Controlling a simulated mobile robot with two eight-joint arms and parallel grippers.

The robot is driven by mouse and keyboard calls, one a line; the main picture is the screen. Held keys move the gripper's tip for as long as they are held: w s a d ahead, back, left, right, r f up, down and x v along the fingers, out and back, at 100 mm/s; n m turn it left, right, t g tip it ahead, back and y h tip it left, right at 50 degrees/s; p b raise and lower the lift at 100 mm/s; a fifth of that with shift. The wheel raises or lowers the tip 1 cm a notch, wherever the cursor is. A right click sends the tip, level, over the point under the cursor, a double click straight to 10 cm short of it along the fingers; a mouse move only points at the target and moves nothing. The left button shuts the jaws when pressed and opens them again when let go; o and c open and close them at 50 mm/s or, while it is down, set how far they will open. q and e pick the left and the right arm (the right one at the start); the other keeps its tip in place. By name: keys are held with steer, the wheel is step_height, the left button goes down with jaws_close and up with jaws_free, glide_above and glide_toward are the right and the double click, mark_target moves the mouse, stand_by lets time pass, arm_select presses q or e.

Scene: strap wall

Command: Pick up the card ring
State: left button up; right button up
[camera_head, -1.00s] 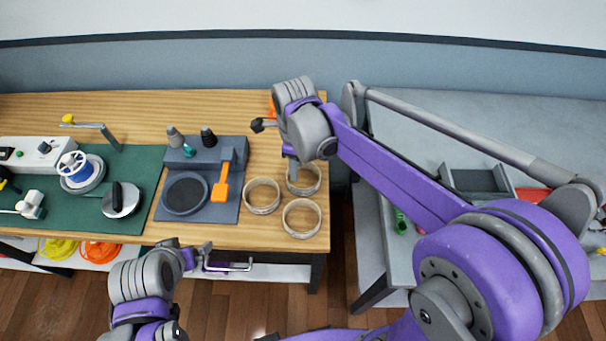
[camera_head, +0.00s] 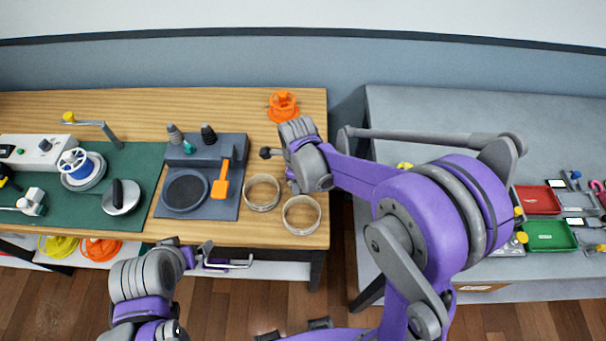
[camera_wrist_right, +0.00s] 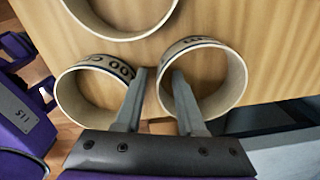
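Three pale card rings with dark printing stand near the right end of the wooden table. The left ring (camera_head: 262,192) and front ring (camera_head: 302,215) show in the head view. The back one is hidden there behind my right wrist. In the right wrist view it is the right ring (camera_wrist_right: 234,84), beside the front ring (camera_wrist_right: 70,98). My right gripper (camera_wrist_right: 158,76) is open, its fingers on either side of that right ring's near wall, one finger inside it. Whether they touch is unclear. My left gripper (camera_head: 200,250) is by the table's front edge; its finger opening is unclear.
The wooden table (camera_head: 220,105) holds an orange spool (camera_head: 284,106) behind my right wrist, and a dark fixture (camera_head: 228,150) with an orange lever left of the rings. A grey table (camera_head: 440,110) with trays stands right, across a gap.

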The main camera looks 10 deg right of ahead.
jaws_close()
steer(key=shift+r, duration=0.1)
stand_by(0.4)
